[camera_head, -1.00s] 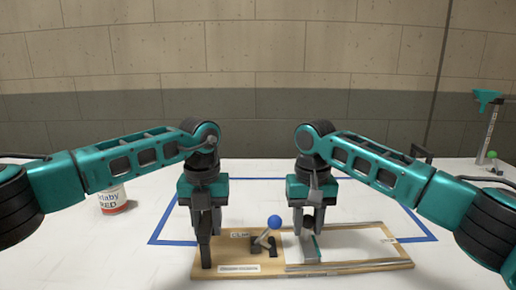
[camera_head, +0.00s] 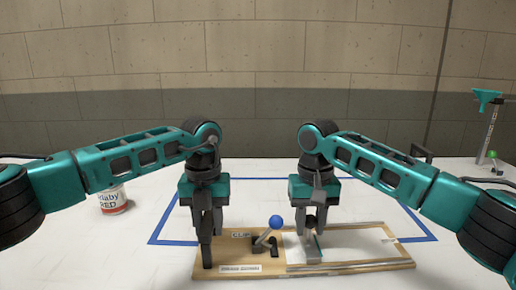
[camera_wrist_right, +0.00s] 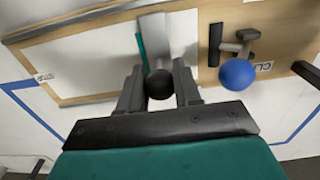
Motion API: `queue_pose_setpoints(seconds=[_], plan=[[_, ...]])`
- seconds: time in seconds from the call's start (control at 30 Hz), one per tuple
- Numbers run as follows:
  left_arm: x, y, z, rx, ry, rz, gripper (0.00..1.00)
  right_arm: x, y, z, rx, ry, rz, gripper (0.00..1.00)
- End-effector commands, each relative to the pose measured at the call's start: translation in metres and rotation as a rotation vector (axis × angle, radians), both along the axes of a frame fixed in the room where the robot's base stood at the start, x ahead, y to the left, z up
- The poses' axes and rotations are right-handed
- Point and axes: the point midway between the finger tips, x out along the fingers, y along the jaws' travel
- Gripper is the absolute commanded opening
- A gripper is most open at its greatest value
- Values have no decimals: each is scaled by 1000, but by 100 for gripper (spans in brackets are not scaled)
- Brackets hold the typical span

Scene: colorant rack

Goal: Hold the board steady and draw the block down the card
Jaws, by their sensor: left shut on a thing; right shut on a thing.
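A grey block (camera_wrist_right: 155,35) with a teal edge and a dark round knob (camera_wrist_right: 159,84) stands near the card's left end. My right gripper (camera_head: 313,226) is shut on the knob; its fingers flank it in the right wrist view. A clamp lever with a blue ball (camera_head: 276,222) stands left of the block.
A white can with red lettering (camera_head: 113,200) stands at the left, outside the blue outline. A teal funnel on a stand (camera_head: 488,98) is at the far right. The card right of the block is clear.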

Motion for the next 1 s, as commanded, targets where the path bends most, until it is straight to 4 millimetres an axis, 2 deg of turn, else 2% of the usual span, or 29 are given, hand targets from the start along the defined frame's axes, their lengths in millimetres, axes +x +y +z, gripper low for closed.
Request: queue_pose_setpoints(seconds=[0.03, 0.2, 0.67, 1.0], plan=[[0, 3, 0, 5, 1, 2, 0, 1, -7, 0, -5, 0, -7, 0], [1, 4, 0, 7, 1, 3, 0, 2, -16, 0, -8, 0, -9, 0], [1, 6, 0, 10, 2, 7, 0, 2, -21, 0, -10, -1, -13, 0], [1, 6, -1, 11, 2, 8, 0, 3, -37, 0, -10, -2, -13, 0]])
